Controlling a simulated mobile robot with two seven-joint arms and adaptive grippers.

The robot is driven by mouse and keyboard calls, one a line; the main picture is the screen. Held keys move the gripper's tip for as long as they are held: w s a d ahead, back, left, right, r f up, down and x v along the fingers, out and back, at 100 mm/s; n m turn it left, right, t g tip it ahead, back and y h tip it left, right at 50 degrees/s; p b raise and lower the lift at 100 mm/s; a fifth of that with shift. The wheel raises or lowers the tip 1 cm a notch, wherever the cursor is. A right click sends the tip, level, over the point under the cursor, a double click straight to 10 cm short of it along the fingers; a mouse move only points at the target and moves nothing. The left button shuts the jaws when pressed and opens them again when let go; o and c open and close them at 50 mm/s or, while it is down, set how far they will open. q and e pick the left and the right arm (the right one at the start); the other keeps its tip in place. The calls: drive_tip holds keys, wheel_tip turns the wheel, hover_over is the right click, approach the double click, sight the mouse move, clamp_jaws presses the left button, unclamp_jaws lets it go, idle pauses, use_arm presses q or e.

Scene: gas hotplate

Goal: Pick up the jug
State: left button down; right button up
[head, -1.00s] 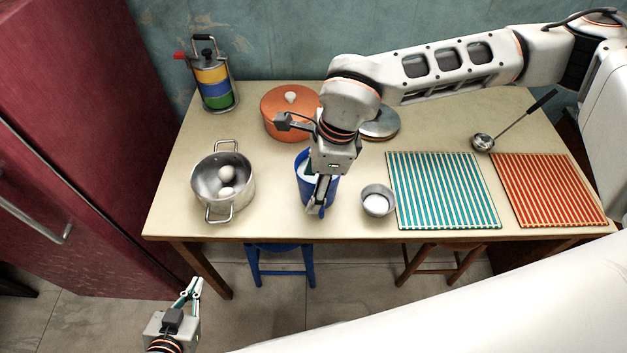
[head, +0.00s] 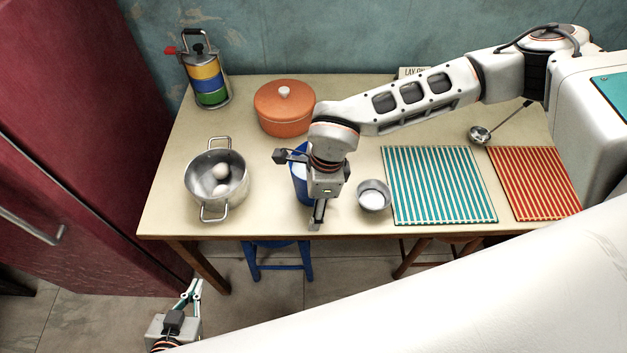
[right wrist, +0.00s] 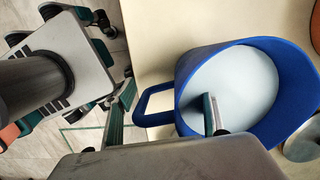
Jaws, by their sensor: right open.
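The blue jug (head: 300,188) stands on the table, partly hidden behind my right gripper (head: 317,215) in the head view. In the right wrist view, the jug (right wrist: 297,62) shows its open top, a pale white inside and a looped handle (right wrist: 142,107) pointing left. My right gripper (right wrist: 162,118) is open. One fingertip is over the jug's opening and the other is left of the handle, so the handle lies between them in the picture. Contact cannot be told. My left gripper (head: 191,290) is open and empty, low in front of the table.
A steel pot (head: 217,180) with eggs stands left of the jug, an orange lidded pot (head: 285,110) behind it. A small bowl (head: 374,196) is close on its right, then a teal striped mat (head: 438,185).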

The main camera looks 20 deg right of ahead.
drive_tip(key=shift+f, duration=0.15)
clamp_jaws()
